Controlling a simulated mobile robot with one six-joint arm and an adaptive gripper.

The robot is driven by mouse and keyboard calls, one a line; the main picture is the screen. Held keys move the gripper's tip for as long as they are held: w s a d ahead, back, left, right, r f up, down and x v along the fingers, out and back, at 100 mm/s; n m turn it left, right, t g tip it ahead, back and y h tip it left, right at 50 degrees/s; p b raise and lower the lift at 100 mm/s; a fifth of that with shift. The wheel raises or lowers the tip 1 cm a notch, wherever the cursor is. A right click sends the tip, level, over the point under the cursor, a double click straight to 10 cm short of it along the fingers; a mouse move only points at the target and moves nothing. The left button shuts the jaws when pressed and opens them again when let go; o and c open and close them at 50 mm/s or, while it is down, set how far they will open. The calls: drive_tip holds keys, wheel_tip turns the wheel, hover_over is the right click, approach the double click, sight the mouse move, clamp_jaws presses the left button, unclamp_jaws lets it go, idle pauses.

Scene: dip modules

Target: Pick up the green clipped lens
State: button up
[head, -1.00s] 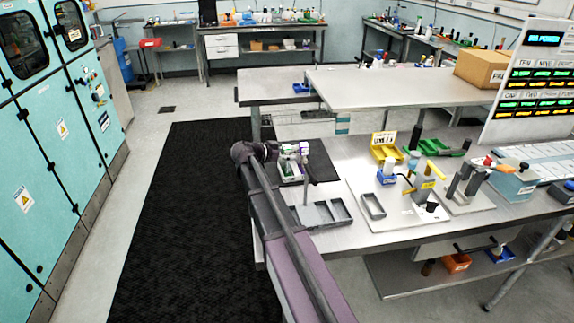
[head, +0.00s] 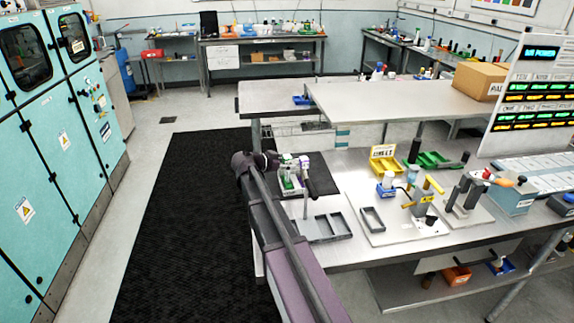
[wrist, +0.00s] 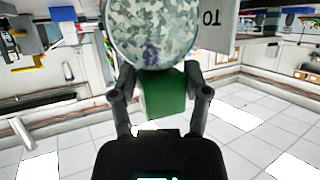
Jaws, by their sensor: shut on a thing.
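In the wrist view my gripper (wrist: 158,92) is shut on a green clip (wrist: 165,96), which sits between its two fingers. A round, mottled grey-green lens (wrist: 152,28) stands just beyond the clip, with its top cut off by the frame edge. In the head view my gripper (head: 292,178) is small, at the left end of the workbench by a black mat (head: 321,175). A bit of green shows at the gripper there, but the lens's outline is too small to make out.
A grey compartment tray (head: 322,228) lies in front of the mat. To the right are a yellow bin (head: 385,160), a green tray (head: 440,160) and a fixture plate (head: 400,230) with upright parts. A raised shelf (head: 400,105) stands behind. A black floor mat (head: 180,230) runs along the left.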

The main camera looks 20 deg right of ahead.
wheel_tip(320, 180, up, 16)
drive_tip(key=p, duration=1.5)
drive_tip(key=shift+r+p, duration=0.15)
drive_tip(key=shift+p, duration=0.2)
